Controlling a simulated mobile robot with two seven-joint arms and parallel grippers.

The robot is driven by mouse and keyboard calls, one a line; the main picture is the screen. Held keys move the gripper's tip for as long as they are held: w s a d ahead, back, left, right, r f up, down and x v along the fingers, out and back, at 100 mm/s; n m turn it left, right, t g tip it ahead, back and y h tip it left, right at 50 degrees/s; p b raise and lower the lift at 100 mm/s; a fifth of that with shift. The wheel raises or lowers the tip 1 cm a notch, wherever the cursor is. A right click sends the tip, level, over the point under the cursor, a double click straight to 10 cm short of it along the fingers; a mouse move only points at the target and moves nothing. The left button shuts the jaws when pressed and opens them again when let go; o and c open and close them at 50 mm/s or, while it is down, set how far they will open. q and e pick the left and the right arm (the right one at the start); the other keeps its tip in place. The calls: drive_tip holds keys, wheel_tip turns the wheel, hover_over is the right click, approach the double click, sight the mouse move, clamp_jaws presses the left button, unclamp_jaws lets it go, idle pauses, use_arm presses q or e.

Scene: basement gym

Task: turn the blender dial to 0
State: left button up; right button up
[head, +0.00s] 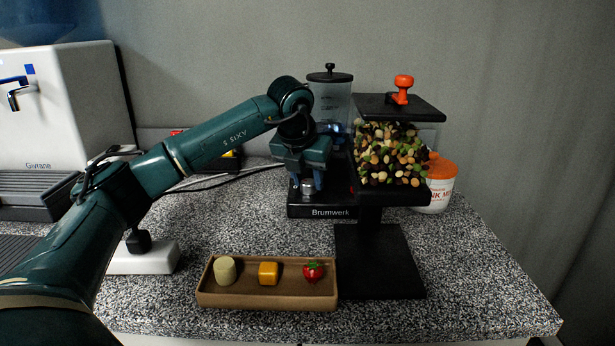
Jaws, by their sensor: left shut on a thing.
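The blender has a black base labelled "Brumwerk" (331,212) and a clear jar with a black lid (329,76). It stands at the back of the counter, partly hidden by my left arm and by the dispenser. The silver dial (307,187) is on the front left of the base. My left gripper (306,186) points down over the dial, shut on it with its blue fingers at either side. The dial's mark and numbers are too small to read. My right gripper is out of view.
A dispenser of coloured pieces (391,153) on a black stand is close right of the blender, with a white tub (438,186) behind it. A brown tray (267,297) with three small foods lies in front. A white machine (60,110) stands left.

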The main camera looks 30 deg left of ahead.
use_arm(q)
drive_tip(key=o, duration=0.7)
drive_tip(key=shift+c, duration=0.2)
drive_tip(key=o, duration=0.3)
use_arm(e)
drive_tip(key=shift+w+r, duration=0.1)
use_arm(q)
drive_tip(key=a+p+v, duration=0.1)
drive_tip(key=v, duration=1.2)
drive_tip(key=shift+d, duration=0.5)
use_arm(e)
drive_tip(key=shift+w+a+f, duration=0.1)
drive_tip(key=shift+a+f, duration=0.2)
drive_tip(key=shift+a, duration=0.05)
use_arm(q)
drive_tip(key=shift+w+r, duration=0.1)
drive_tip(key=shift+r, duration=0.05)
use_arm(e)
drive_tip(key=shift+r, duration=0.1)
